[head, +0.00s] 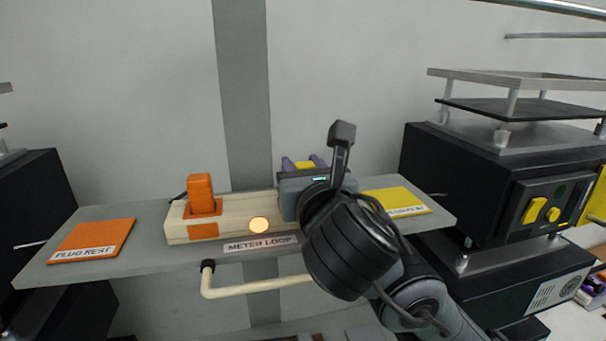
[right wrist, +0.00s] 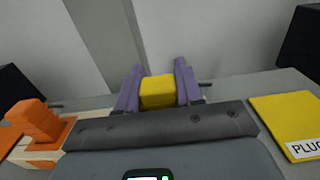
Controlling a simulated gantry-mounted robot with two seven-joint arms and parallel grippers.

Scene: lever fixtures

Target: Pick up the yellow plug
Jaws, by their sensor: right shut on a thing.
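The yellow plug (head: 305,165) is at the right part of the meter loop block, mostly hidden behind my right gripper in the head view. In the right wrist view the yellow plug (right wrist: 158,92) sits between the two purple fingers. My right gripper (right wrist: 158,88) is shut on it, with a finger against each side. The gripper also shows in the head view (head: 304,163), seen from behind. I cannot tell whether the plug is still seated in the block. My left gripper is not in view.
An orange plug (head: 200,190) stands upright in the cream block (head: 178,230), left of my right gripper. An orange rest pad (head: 92,238) lies at the shelf's left, a yellow pad (head: 395,199) at its right. A cream bar (head: 235,287) runs below the front edge. Dark machines (head: 500,165) stand right.

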